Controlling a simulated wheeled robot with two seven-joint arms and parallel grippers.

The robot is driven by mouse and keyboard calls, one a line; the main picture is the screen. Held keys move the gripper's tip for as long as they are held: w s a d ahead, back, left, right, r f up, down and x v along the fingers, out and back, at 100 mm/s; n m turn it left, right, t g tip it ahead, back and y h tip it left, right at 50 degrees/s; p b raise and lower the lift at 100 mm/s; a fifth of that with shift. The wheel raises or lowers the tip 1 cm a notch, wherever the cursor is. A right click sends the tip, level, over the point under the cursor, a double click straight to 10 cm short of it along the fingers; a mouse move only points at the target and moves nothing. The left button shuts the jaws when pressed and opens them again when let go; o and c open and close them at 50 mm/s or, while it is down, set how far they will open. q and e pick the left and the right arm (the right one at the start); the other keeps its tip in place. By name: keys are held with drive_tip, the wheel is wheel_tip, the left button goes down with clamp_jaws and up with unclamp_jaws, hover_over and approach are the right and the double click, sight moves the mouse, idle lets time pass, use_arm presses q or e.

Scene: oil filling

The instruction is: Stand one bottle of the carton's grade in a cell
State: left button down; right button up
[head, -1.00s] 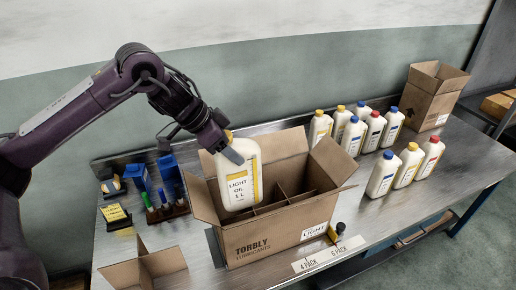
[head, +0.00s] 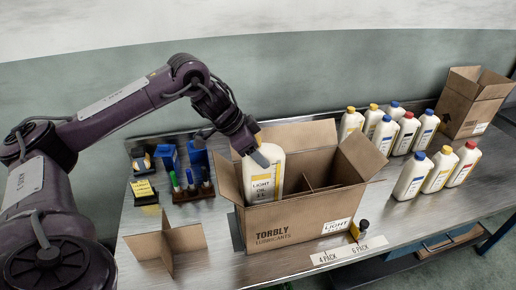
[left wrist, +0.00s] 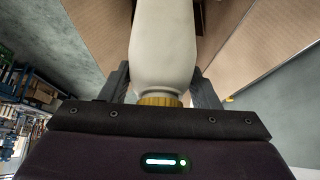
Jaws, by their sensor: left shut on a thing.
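The open carton (head: 300,218) stands on the bench, printed "TORBLY LUBRICANTS" with a "LIGHT" label and inner dividers. My left gripper (head: 256,152) is shut on a white bottle with a yellow cap, labelled "LIGHT OIL 1 L" (head: 266,174). The bottle is upright, with its lower part hidden behind the carton's front wall, in the left end of the carton. Whether its base touches the cell floor is hidden. In the left wrist view the bottle (left wrist: 162,45) hangs from the jaws at its yellow cap (left wrist: 160,100). My right gripper is not in view.
White bottles with yellow, blue and red caps (head: 439,170) stand in a group on the right. A second open carton (head: 470,105) is behind them. A cardboard divider (head: 168,247), blue holders (head: 198,155) and markers (head: 190,180) are on the left. A "4 PACK / 6 PACK" strip (head: 348,250) lies in front.

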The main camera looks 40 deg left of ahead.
use_arm(q)
wheel_tip(320, 180, down, 10)
drive_tip(key=b, duration=0.6)
drive_tip(key=shift+w+r+b, duration=0.1)
drive_tip(key=shift+r+b, duration=0.15)
drive_tip(key=shift+b, duration=0.15)
drive_tip(key=shift+f+b, duration=0.65)
drive_tip(key=shift+f, duration=0.55)
